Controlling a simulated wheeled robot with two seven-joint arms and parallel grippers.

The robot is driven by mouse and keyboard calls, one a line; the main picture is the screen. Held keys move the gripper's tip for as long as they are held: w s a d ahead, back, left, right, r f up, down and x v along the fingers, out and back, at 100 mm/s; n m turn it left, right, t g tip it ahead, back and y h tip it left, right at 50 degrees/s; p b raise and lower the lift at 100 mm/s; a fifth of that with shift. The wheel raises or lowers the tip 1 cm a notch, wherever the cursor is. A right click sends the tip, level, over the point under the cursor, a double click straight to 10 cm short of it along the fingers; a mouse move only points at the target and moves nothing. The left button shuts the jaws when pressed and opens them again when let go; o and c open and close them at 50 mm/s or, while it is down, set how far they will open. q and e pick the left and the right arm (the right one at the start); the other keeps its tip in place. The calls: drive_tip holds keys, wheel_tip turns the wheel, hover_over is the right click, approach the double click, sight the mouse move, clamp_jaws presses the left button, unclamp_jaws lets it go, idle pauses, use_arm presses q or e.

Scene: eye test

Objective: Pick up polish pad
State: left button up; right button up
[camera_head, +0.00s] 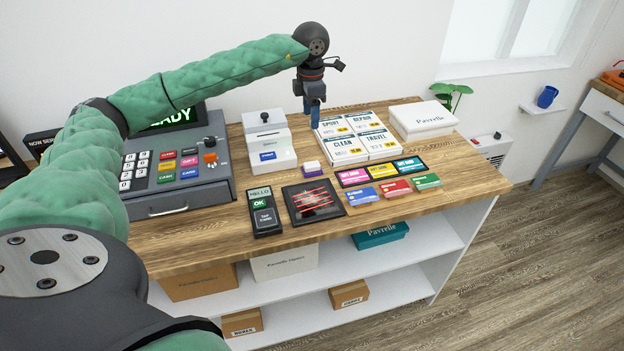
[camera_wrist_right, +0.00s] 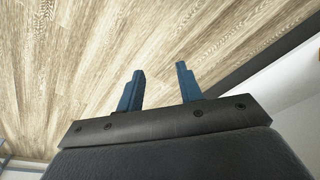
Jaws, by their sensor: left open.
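The small block with a white top and a purple base (camera_head: 312,168), which looks like the polish pad, lies on the wooden counter in the head view. It sits just behind a dark square panel with red streaks (camera_head: 313,201). My left gripper (camera_head: 314,118) points down above the back of the counter, behind the pad and apart from it. It is open, with nothing seen between its fingers. In the right wrist view my right gripper (camera_wrist_right: 160,72) has its two blue fingers spread apart and empty, with wood-plank floor beyond them.
A cash register (camera_head: 175,175) stands left on the counter (camera_head: 230,245). A white slotted box (camera_head: 268,143), a card terminal (camera_head: 264,212), labelled white boxes (camera_head: 357,138), coloured cards (camera_head: 390,188) and a lidded white box (camera_head: 423,119) surround the pad. Bare wood shows at the right end.

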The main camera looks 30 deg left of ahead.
use_arm(q)
drive_tip(key=b, duration=0.6)
approach(312, 164)
drive_tip(key=f+b, duration=0.2)
drive_tip(key=b, duration=0.1)
drive_tip(key=shift+a+f, duration=0.2)
drive_tip(key=shift+f, duration=0.4)
wheel_tip(312, 164, down, 2)
drive_tip(key=shift+f+p, duration=0.1)
drive_tip(key=shift+p, duration=0.25)
drive_tip(key=shift+d+f+p, duration=0.1)
drive_tip(key=shift+f+p, duration=0.55)
drive_tip(key=shift+f, duration=0.2)
wheel_tip(312, 164, down, 2)
drive_tip(key=shift+f, duration=0.25)
drive_tip(key=shift+f+p, duration=0.3)
use_arm(e)
wheel_tip(312, 164, up, 26)
drive_tip(key=shift+w+d, duration=0.15)
drive_tip(key=shift+r, duration=0.1)
